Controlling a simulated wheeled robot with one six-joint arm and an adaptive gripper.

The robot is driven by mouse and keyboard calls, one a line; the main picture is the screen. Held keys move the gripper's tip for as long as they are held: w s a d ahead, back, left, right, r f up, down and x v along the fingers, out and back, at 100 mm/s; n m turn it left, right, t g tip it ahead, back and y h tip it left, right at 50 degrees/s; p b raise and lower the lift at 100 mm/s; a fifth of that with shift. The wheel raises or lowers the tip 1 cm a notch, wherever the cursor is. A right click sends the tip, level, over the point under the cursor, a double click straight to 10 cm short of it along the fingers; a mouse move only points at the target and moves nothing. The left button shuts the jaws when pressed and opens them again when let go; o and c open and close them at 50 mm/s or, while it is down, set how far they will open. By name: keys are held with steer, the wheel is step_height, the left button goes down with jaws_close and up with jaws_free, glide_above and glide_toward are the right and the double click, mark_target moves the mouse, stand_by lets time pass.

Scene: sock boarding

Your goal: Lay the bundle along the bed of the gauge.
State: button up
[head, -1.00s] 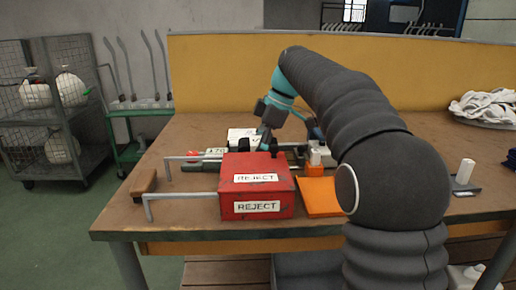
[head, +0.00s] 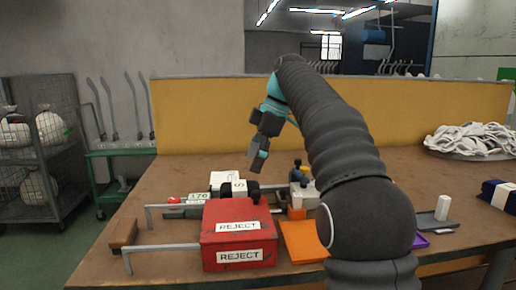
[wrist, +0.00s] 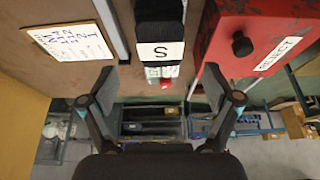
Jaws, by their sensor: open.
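The bundle is dark, with a white band marked S. It lies on the gauge, seen as a black form (head: 253,187) behind the red box in the head view, and at top centre in the wrist view (wrist: 158,14). The gauge (head: 184,212) is a low greenish bar with a 170 label and a red end; its end shows beyond the band in the wrist view (wrist: 160,72). My gripper (head: 258,161) is open and empty, raised above the bundle and apart from it. In the wrist view its spread fingers (wrist: 160,76) show below the bundle, one to each side.
A red REJECT box (head: 238,236) stands close in front of the gauge. White cloths (head: 470,139) sit at the back right.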

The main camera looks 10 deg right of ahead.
steer(key=shift+v, duration=1.35)
